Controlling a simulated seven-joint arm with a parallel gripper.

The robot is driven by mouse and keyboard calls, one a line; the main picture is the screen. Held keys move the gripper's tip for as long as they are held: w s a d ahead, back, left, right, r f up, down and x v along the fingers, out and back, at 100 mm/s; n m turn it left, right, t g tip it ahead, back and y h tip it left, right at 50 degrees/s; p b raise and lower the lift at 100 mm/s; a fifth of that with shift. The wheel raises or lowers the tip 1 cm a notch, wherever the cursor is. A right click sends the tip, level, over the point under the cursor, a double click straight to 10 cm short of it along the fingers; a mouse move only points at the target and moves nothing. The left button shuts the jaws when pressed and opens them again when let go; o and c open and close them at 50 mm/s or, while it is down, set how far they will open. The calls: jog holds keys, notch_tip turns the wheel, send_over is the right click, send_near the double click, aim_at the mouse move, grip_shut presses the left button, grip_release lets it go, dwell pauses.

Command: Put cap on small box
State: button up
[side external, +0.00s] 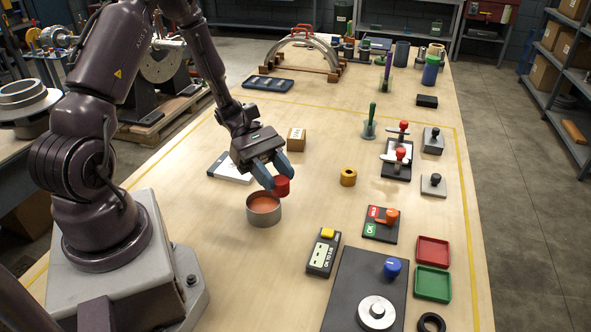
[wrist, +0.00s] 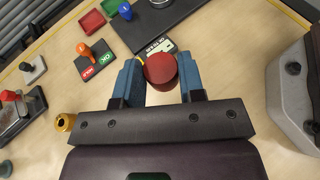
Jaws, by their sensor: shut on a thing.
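My gripper (side external: 276,179) is shut on a red round piece (side external: 282,187), the likely cap, and holds it above the table. In the wrist view the red piece (wrist: 160,70) sits between the two blue fingers of my gripper (wrist: 160,65). A round grey container with an orange inside (side external: 263,218) stands just below and left of the red piece in the side view; they look apart. I cannot make it out in the wrist view. A small brown cardboard box (side external: 296,139) stands behind my gripper, with nothing on top.
A white-topped flat block (side external: 230,170) lies left of my gripper. A yellow ring (side external: 348,177) stands to the right. A meter with a yellow top (side external: 323,252), a red-green switch panel (side external: 381,224), and red (side external: 433,250) and green (side external: 432,282) trays lie at the front right.

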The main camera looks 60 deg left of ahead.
jog(key=w+a+r+n+t+y, duration=0.2)
jog(key=w+a+n+t+y, duration=0.1)
jog(key=a+n+t, duration=0.15)
jog(key=w+a+r+n+t+y, duration=0.2)
jog(key=a+n+t+y, duration=0.15)
jog(key=a, duration=0.25)
jog(key=n+t+y, duration=0.3)
jog(key=n+y, duration=0.4)
jog(key=n, duration=0.1)
send_over(292, 135)
jog(key=f, duration=0.8)
jog(key=shift+s+d, duration=0.2)
jog(key=shift+s, duration=0.05)
jog(key=shift+w+a+f, duration=0.1)
jog(key=shift+f, duration=0.15)
jog(key=shift+w+a+f, duration=0.1)
jog(key=shift+f, duration=0.8)
jog(key=shift+w+a+f, duration=0.1)
jog(key=shift+f, duration=0.75)
jog(key=shift+f, duration=0.1)
jog(key=o, duration=0.9)
